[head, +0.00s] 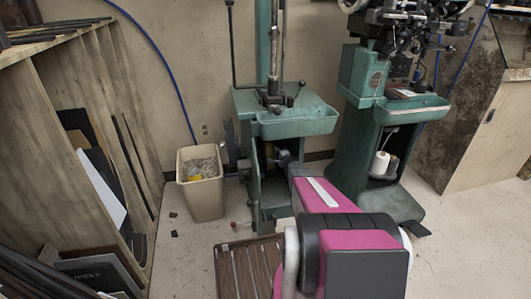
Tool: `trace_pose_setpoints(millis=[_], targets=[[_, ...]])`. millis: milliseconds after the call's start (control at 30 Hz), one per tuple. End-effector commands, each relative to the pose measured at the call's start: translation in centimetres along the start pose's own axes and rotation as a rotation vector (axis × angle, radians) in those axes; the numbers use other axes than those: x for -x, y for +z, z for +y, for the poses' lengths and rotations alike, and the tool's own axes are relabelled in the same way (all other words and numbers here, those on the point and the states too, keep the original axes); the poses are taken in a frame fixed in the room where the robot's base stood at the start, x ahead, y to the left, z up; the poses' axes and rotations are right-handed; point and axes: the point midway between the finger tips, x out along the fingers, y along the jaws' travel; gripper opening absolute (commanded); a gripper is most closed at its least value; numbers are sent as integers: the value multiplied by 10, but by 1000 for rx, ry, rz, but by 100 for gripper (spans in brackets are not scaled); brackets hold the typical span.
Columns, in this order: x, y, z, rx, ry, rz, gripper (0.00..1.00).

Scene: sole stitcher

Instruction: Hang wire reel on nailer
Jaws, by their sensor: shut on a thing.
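The green machine in the middle, which looks like the nailer (292,122), stands against the back wall. My arm reaches forward from the lower right to its lower part, below the green tray. My gripper (281,158) is at the machine's column, small and partly hidden by my arm. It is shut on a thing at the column. A small yellowish piece (268,150) just beyond the gripper looks like part of the wire reel; most of it is hidden. I cannot tell whether it touches the machine.
A beige bin (201,182) with scraps stands left of the machine. A second green machine (375,130) with white spools (380,163) stands right. A wooden rack (75,110) fills the left side. A slatted brown mat (246,268) lies on the floor in front.

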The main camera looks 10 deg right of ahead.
Motion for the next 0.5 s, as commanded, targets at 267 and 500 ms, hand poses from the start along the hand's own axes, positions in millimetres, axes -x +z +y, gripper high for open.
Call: trace_pose_setpoints(millis=[267, 500], targets=[[13, 5, -2, -2, -2, -3, 0], [21, 7, -2, -1, -1, -4, 0]])
